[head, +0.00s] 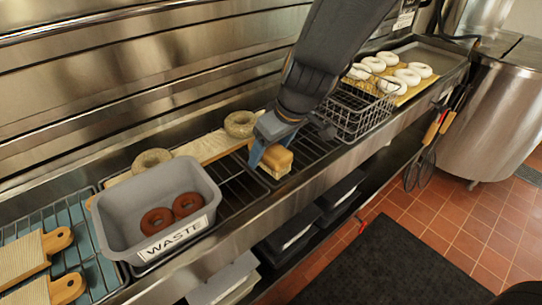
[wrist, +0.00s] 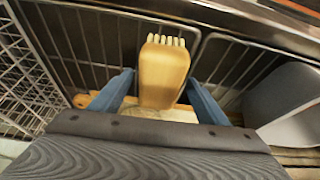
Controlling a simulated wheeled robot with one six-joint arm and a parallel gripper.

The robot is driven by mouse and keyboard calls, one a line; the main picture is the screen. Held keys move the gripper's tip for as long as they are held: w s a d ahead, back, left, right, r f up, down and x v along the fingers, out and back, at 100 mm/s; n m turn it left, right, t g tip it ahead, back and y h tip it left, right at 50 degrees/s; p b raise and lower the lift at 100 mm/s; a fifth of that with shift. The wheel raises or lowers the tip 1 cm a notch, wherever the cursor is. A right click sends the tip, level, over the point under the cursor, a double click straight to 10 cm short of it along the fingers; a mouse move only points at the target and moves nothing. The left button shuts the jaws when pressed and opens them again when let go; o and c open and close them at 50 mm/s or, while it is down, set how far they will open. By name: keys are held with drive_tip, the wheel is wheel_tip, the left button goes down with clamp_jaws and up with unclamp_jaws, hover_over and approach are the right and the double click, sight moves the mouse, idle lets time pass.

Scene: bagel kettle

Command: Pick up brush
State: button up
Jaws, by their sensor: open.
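The brush (head: 276,160) has a tan wooden block with pale bristles below it. It sits on the dark wire rack, between the grey waste bin and the wire basket. In the wrist view the brush (wrist: 163,72) stands in the middle, its bristles showing at the far end. My gripper (head: 262,150) is low at the brush. In the wrist view the blue fingers of my gripper (wrist: 160,88) are apart, one on each side of the brush, with visible gaps. My arm hides part of the rack behind.
The grey waste bin (head: 130,208) holds two brown bagels. The wire basket (head: 352,112) stands close on the right of my gripper. A pale board (head: 205,147) with seeded bagels lies behind. White bagels (head: 408,76) lie on a tray farther right. Wooden paddles (head: 30,255) lie at the left.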

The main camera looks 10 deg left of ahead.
drive_tip(key=c, duration=1.2)
drive_tip(key=shift+r, duration=0.15)
drive_tip(key=shift+r+p, duration=0.15)
drive_tip(key=shift+p, duration=0.3)
wheel_tip(320, 180, up, 10)
